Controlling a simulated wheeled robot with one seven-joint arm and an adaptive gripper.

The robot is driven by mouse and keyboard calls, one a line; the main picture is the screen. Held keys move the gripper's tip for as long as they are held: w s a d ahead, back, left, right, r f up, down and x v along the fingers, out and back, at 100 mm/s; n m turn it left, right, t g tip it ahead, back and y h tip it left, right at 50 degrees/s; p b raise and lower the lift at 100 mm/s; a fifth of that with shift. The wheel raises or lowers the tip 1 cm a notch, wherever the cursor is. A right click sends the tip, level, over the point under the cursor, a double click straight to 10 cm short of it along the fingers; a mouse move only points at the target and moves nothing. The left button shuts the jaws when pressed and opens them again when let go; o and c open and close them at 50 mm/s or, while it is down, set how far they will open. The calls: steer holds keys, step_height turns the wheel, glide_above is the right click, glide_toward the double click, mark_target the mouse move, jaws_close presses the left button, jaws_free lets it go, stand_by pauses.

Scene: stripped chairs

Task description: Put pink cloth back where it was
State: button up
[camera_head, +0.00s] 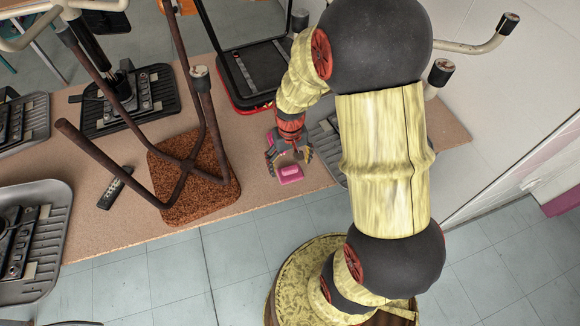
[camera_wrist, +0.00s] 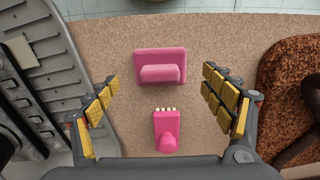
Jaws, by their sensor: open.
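Two pink things lie on the tan tabletop below my gripper (camera_head: 289,156). One is a flat pink rectangle with a raised bar (camera_wrist: 160,65), near the table's edge; it also shows in the head view (camera_head: 290,174). I take it for the pink cloth, but its shape leaves this unsure. The other is a smaller pink brush-like piece (camera_wrist: 167,133) with a row of pale tips, closer to the palm. In the wrist view my gripper (camera_wrist: 160,88) is open, its yellow-padded fingers spread on both sides of the pink things. Nothing is held.
An upturned chair with a rough brown seat (camera_head: 188,190) and rusty legs stands left of my gripper. A grey ribbed seat (camera_wrist: 28,75) is close by the other finger. A dark remote (camera_head: 115,187) lies further left. Tiled floor (camera_head: 235,262) begins past the table's front edge.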

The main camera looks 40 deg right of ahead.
step_height(320, 180, up, 8)
steer(key=p, duration=0.2)
step_height(320, 180, up, 15)
steer(key=n+t, duration=0.2)
steer(key=t, duration=0.1)
glide_above(290, 168)
steer(key=s+a, duration=0.3)
steer(key=a, duration=0.4)
steer(key=s+a+r+n+t, duration=0.1)
steer(key=s+a+r+t, duration=0.1)
steer(key=s+a+r, duration=0.3)
steer(key=s+r, duration=0.3)
steer(key=s, duration=0.1)
steer(key=shift+r+t, duration=0.25)
steer(key=shift+t, duration=0.05)
steer(key=shift+s, duration=0.1)
